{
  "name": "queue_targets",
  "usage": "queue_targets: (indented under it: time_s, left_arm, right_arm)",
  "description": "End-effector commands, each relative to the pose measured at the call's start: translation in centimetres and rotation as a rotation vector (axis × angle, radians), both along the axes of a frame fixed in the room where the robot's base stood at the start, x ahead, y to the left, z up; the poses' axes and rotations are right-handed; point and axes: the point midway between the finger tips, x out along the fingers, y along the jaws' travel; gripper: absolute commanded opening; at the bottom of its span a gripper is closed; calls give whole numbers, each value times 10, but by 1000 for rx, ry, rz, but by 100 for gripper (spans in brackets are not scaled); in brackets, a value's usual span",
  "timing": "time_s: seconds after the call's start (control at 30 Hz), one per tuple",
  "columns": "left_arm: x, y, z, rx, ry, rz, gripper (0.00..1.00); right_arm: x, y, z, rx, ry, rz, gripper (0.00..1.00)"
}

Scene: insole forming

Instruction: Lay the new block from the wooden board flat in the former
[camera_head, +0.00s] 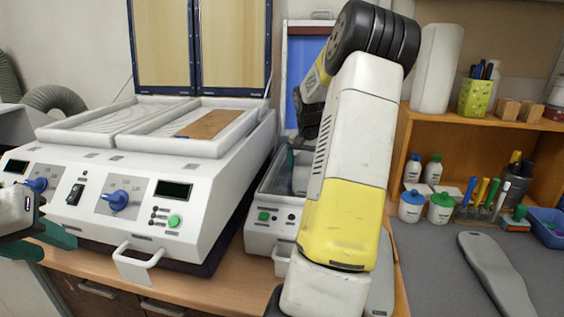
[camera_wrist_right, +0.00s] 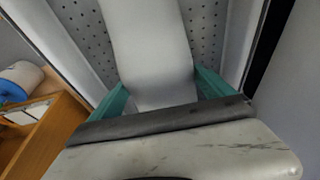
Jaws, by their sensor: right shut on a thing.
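In the right wrist view, my right gripper (camera_wrist_right: 162,92) is shut on a pale grey block (camera_wrist_right: 150,45), with a teal finger at each side of it. The block extends away over a perforated grey bed (camera_wrist_right: 207,35) between pale side walls. Whether it touches the bed is unclear. In the head view, my right gripper (camera_head: 291,160) reaches into the middle former (camera_head: 262,215), which has a raised blue-panelled lid (camera_head: 305,70). My arm hides most of the bed and the block there. My left gripper (camera_head: 55,243) is at the left edge, away from the former; its opening is unclear.
A large white twin-bay machine (camera_head: 190,185) with raised lids stands left, a brown sheet (camera_head: 207,124) in one bay. A grey insole-shaped piece (camera_head: 497,272) lies on the dark mat (camera_head: 450,285) at right. A wooden shelf (camera_head: 403,140) with bottles and markers stands behind the mat.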

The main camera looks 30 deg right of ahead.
Motion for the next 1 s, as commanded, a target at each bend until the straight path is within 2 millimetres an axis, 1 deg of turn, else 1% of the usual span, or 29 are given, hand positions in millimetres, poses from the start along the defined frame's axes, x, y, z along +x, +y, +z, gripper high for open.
queue_targets:
  time_s: [0.37,1.0]
  left_arm:
    - [0,0,0,0,0,0,36]
    - [0,0,0,0,0,0,36]
  right_arm:
    - [1,0,1,-1,-1,1,25]
    - [1,0,-8,-1,-1,1,25]
